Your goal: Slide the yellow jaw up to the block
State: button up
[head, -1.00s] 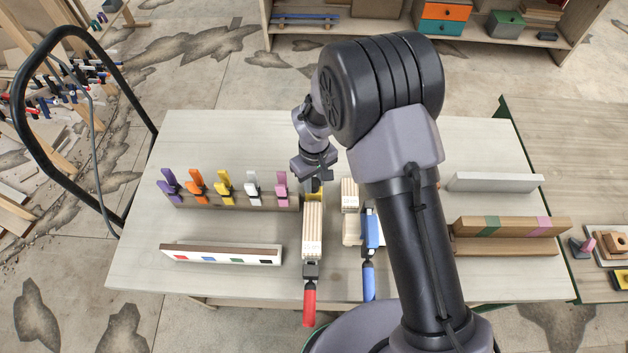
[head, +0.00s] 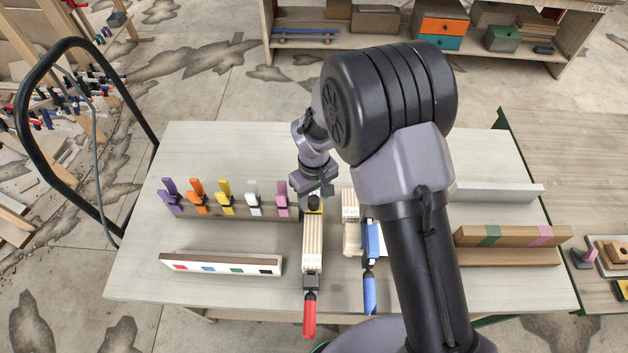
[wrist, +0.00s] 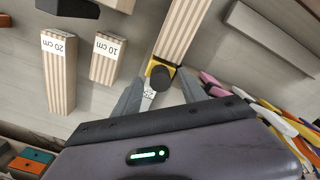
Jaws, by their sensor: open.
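The yellow jaw (wrist: 168,68) sits at the near end of a striped wooden block (wrist: 181,30) in the wrist view, with a dark round knob (wrist: 160,78) on it. I cannot tell whether jaw and block touch. In the head view the yellow jaw (head: 316,207) shows just behind the block (head: 313,240), partly hidden by my gripper. A red-handled clamp end (head: 310,300) is at the block's front end. My gripper (wrist: 160,90) is open, its two fingers on either side of the knob; contact is unclear. It also shows in the head view (head: 313,197).
Blocks marked 20 cm (wrist: 60,75) and 10 cm (wrist: 106,60) stand beside the clamp. A blue clamp (head: 370,260) lies to its right. A rack of coloured clamps (head: 228,210) is close on the left. A white strip (head: 220,264) lies at front left.

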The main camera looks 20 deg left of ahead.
notch_tip(320, 180, up, 16)
jog(key=p, duration=0.1)
jog(key=shift+p, duration=0.35)
